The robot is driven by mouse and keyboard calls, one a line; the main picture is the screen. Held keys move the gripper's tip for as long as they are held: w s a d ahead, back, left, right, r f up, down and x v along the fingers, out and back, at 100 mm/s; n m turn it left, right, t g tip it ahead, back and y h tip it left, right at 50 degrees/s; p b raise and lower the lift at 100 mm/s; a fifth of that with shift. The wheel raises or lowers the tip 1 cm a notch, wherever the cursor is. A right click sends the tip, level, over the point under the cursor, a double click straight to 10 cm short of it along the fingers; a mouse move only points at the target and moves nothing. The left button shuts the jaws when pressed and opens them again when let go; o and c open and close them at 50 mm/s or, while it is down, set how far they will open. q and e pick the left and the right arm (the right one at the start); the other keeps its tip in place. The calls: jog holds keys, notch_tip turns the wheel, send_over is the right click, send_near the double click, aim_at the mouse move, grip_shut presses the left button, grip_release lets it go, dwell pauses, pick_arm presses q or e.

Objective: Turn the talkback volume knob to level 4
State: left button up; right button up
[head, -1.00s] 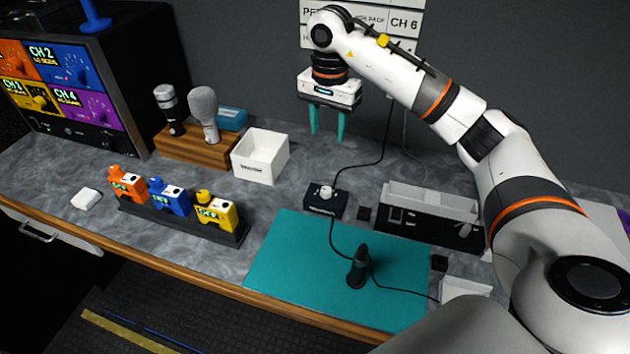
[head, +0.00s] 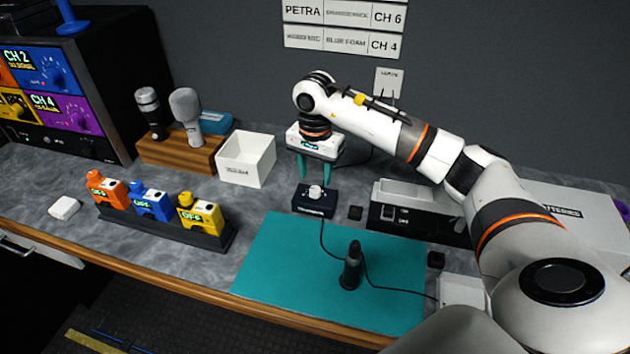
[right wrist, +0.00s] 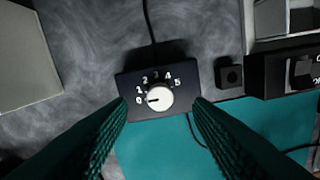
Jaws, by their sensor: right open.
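The talkback box is a small dark box (head: 313,205) on the grey counter, just behind the teal mat. It carries a white round knob (head: 315,191). In the right wrist view the knob (right wrist: 160,98) sits below a dial marked 0 to 5, and its dark pointer line points left, toward 0. My right gripper (head: 316,181) is open, pointing down, with its teal fingers above the box. In the right wrist view its fingers stand on either side of the knob, apart from it. My left gripper is not in view.
A black microphone (head: 351,267) stands on the teal mat (head: 275,270), with a cable running by it. A white bin (head: 246,160) is left of the box. Orange, blue and yellow packs sit in a dark rack (head: 225,240). A dark-fronted unit (head: 405,220) stands right.

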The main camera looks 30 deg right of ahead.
aim_at(315, 189)
jog(key=shift+f+p, duration=0.3)
jog(key=shift+f, duration=1.75)
jog(key=shift+c, duration=0.6)
jog(key=c, duration=0.9)
